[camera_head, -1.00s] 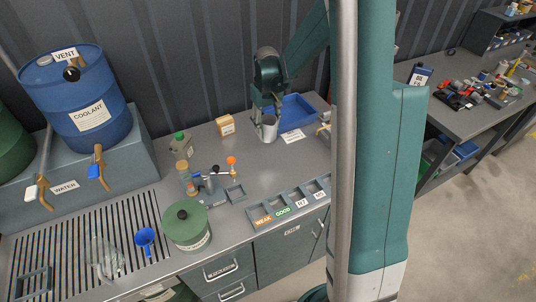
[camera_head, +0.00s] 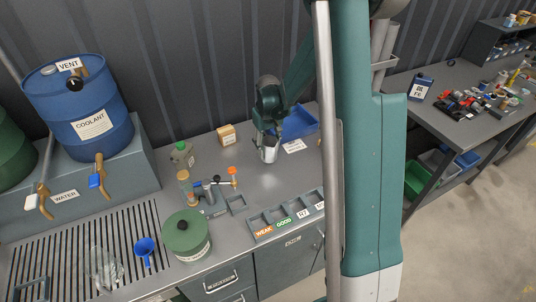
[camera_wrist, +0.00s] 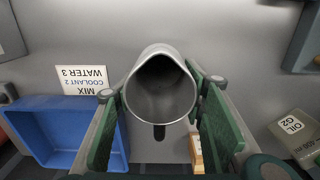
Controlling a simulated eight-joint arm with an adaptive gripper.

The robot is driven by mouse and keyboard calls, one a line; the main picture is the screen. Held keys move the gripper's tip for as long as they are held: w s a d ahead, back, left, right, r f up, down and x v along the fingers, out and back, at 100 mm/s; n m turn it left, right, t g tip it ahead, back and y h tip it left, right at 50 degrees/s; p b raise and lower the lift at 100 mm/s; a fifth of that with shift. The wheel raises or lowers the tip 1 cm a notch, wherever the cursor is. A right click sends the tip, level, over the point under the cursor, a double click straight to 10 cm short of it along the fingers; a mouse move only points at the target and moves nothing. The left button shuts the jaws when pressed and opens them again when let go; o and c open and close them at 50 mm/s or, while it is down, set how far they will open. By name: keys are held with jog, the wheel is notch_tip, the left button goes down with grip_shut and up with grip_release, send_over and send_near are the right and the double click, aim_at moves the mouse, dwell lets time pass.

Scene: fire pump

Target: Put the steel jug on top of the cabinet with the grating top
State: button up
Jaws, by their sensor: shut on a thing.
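The steel jug (camera_head: 269,152) is upright near the back of the bench, its open mouth and dark handle showing in the wrist view (camera_wrist: 160,95). My gripper (camera_head: 268,133) is shut on it from above, with a green finger pad on each side of the body in the wrist view (camera_wrist: 159,100). I cannot tell whether the jug's base touches the bench. The grating top (camera_head: 75,240) of dark slats is at the lower left in the head view, with a clear glass vessel (camera_head: 104,268) and a blue funnel (camera_head: 146,250) on it.
A green lidded pot (camera_head: 187,236), small bottles, a cardboard box (camera_head: 227,135) and an oil can (camera_head: 182,155) stand between jug and grating. A blue bin (camera_head: 300,122) is behind right. A sorting tray (camera_head: 285,216) lines the front edge. A coolant drum (camera_head: 90,110) stands left.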

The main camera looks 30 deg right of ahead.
dwell(0.3)
jog(key=shift+f, duration=1.85)
jog(key=shift+f, duration=0.15)
jog(key=o, duration=1)
jog(key=shift+r, duration=6.15)
